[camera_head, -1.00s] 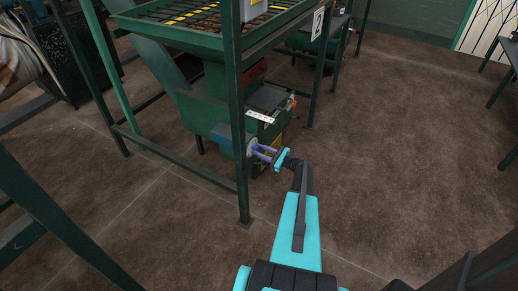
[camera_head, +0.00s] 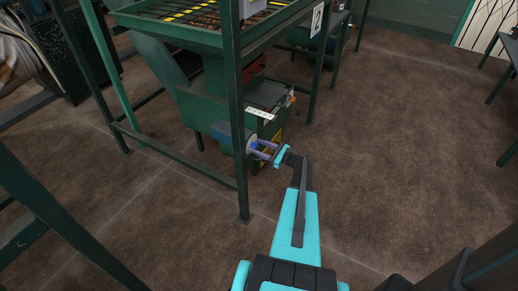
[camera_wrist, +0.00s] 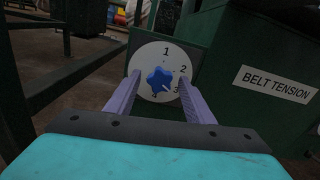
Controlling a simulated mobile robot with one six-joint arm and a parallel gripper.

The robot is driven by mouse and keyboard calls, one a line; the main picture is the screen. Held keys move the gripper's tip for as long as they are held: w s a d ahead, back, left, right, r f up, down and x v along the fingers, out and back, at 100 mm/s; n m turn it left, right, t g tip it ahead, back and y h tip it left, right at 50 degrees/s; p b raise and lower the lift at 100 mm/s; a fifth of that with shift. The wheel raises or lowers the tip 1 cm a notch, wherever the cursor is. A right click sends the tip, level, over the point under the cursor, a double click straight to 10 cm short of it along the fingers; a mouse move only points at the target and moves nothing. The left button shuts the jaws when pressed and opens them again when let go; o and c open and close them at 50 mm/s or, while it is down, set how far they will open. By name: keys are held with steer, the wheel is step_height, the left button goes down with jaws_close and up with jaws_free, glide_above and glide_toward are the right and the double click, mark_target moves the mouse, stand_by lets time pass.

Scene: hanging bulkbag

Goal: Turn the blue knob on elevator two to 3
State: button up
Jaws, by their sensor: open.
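The blue knob (camera_wrist: 159,79) sits at the centre of a round white dial (camera_wrist: 150,58) marked 1 to 4, seen in the wrist view. A small pale mark at the knob's lower right points about toward the 3; its exact setting is hard to tell. My gripper (camera_head: 262,150) is open, its two lavender fingers extending toward the dial, one on each side of the knob. They appear apart from the knob.
A "BELT TENSION" label (camera_wrist: 276,84) is on the panel right of the dial. A green frame post (camera_head: 238,120) stands just left of my gripper. A sign with a 2 (camera_head: 317,20) hangs above. Open floor (camera_head: 410,130) lies to the right.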

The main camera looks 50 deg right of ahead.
steer(key=v, duration=1.4)
steer(key=shift+p, duration=0.3)
